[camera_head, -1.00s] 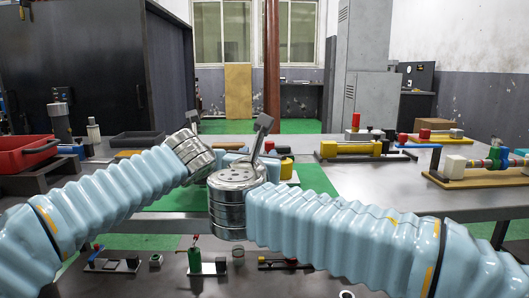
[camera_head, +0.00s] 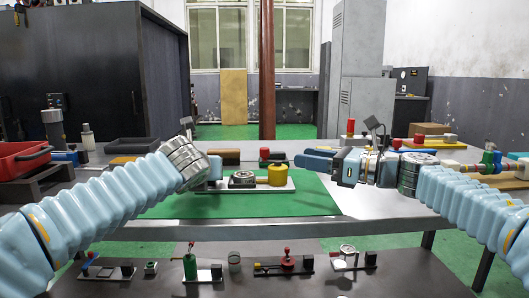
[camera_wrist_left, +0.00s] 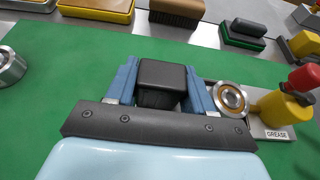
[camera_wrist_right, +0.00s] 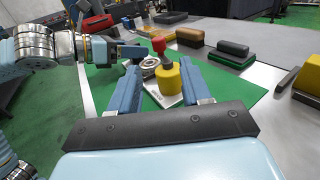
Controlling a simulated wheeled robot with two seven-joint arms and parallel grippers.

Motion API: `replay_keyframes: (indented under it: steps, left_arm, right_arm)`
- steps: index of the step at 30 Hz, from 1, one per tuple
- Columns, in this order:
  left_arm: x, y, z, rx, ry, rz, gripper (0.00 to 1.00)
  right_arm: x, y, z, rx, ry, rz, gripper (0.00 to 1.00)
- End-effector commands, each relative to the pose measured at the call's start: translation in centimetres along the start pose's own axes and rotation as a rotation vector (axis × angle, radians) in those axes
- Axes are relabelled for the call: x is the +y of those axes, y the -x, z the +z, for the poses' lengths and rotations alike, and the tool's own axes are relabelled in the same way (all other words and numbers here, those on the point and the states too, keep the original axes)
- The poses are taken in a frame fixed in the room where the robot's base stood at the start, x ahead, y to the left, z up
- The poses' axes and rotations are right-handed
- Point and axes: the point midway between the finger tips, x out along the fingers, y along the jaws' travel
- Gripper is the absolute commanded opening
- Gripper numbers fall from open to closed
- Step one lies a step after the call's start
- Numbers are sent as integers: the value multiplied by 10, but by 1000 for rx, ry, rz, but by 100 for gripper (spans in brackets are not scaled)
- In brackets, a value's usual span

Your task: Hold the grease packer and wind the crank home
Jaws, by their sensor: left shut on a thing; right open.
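The grease packer is a pale plate (camera_wrist_left: 268,130) labelled GREASE on the green mat (camera_head: 310,200). It bears a metal bearing ring (camera_wrist_left: 228,98), a yellow cylinder (camera_head: 277,175) and a black block (camera_wrist_left: 160,82) at its left end. A red knob (camera_wrist_right: 158,44) on a dark crank sits above the cylinder. My left gripper (camera_head: 213,178) is shut on the black block, with a blue finger at each side. My right gripper (camera_head: 317,158) is open and empty, right of the cylinder and apart from it; its fingers point toward the packer in the right wrist view.
Brushes and blocks, among them a brown brush (camera_wrist_left: 173,10), line the table behind the mat. A red tray (camera_head: 22,160) stands far left. Other fixtures stand at the right, and several lie on a lower shelf (camera_head: 220,285). The mat's front is clear.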

Motion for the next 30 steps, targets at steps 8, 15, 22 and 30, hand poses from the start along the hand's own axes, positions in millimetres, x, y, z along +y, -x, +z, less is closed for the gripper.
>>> replay_keyframes:
  steps: [8,15,22,30]
  left_arm:
    - [0,1,1,-2,2,-1,10]
    - [0,1,1,-2,2,-1,10]
    - [0,1,1,-2,2,-1,10]
    - [0,1,1,-2,2,-1,10]
  right_arm:
    - [2,-44,-2,3,3,14,48]
    - [2,-93,-2,3,3,11,48]
    - [2,-115,-1,2,3,8,48]
    - [2,-117,-1,2,2,8,48]
